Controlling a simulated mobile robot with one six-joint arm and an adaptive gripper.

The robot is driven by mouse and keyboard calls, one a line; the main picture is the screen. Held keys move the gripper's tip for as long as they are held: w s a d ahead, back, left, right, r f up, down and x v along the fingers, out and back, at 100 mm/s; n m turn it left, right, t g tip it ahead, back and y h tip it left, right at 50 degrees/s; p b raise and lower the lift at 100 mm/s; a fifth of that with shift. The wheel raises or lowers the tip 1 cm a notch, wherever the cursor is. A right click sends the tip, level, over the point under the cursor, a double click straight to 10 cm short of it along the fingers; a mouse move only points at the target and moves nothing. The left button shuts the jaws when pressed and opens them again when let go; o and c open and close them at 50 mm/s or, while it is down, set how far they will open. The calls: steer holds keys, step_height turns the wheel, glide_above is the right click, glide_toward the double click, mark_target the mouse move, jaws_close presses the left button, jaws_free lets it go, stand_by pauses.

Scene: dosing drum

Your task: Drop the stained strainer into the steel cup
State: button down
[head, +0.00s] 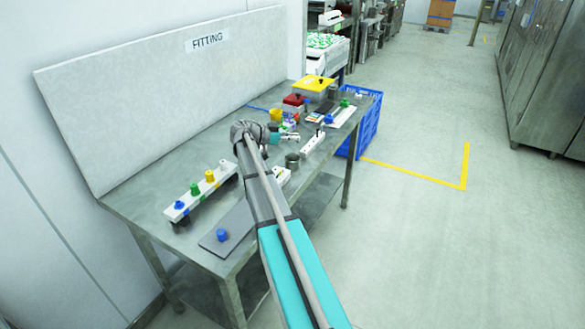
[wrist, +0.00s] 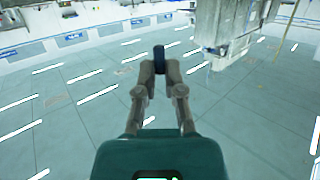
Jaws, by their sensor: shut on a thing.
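My gripper (wrist: 159,66) is shut on a small dark blue piece (wrist: 159,52), held upright between the fingertips in the wrist view. Its details are too small to tell stains or mesh, so I cannot confirm that it is the strainer. In the head view my gripper (head: 289,135) is small and partly hidden by my own arm, over the middle of the steel table. A short grey steel cup (head: 292,160) stands on the table just nearer than the gripper, close to the table's right edge. The cup does not show in the wrist view.
The steel table (head: 150,185) holds a white rack (head: 200,192) with coloured knobs at left, a grey plate (head: 240,222) with a blue knob in front, and a white strip (head: 313,143) beyond the cup. Yellow and red boxes (head: 294,100) stand behind. A blue crate (head: 366,125) is beside the table.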

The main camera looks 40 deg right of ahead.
steer(key=shift+f+b, duration=0.65)
steer(key=shift+f, duration=0.25)
steer(key=c, duration=0.7)
jaws_free()
steer(key=shift+r, duration=0.1)
